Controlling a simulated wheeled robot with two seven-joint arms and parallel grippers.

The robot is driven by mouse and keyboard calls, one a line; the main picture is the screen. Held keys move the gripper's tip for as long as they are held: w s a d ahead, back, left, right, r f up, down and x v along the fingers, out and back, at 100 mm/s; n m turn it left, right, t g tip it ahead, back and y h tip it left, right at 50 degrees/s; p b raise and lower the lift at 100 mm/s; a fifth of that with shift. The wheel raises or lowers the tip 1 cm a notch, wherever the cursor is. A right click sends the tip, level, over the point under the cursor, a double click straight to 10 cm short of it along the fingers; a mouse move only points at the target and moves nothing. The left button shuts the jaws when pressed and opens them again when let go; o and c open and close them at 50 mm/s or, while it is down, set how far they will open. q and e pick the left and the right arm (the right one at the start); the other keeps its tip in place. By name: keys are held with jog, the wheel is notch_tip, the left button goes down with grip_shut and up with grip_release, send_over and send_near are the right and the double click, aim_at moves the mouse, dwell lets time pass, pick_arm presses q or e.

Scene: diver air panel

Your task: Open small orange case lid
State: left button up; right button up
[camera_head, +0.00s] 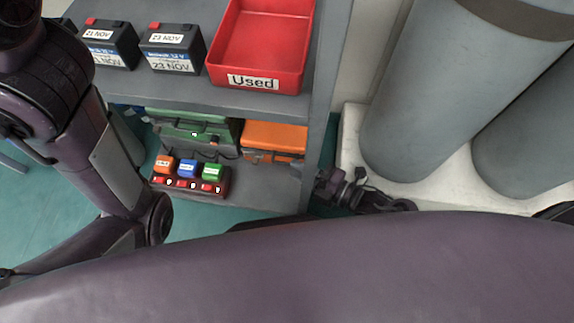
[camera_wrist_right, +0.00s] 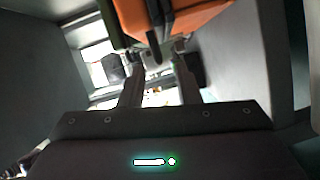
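The small orange case (camera_head: 274,138) lies on the lower shelf, right of a green case (camera_head: 195,131). Its lid looks shut. In the right wrist view the orange case (camera_wrist_right: 200,14) is at the top, just beyond the fingers, with the green case (camera_wrist_right: 131,16) to its left. My right gripper (camera_head: 326,184) is beside the shelf's right upright, low and to the right of the orange case, partly hidden. In the wrist view its two fingers (camera_wrist_right: 157,62) stand apart with nothing gripped between them. My left arm shows at the left, but its gripper is not visible.
A red block with orange, blue and green tagged parts (camera_head: 187,181) stands at the lower shelf's front. Large grey cylinders (camera_head: 425,95) stand at right.

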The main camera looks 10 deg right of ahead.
jog(key=shift+b+x, duration=0.65)
jog(key=shift+x, duration=1.15)
grip_shut()
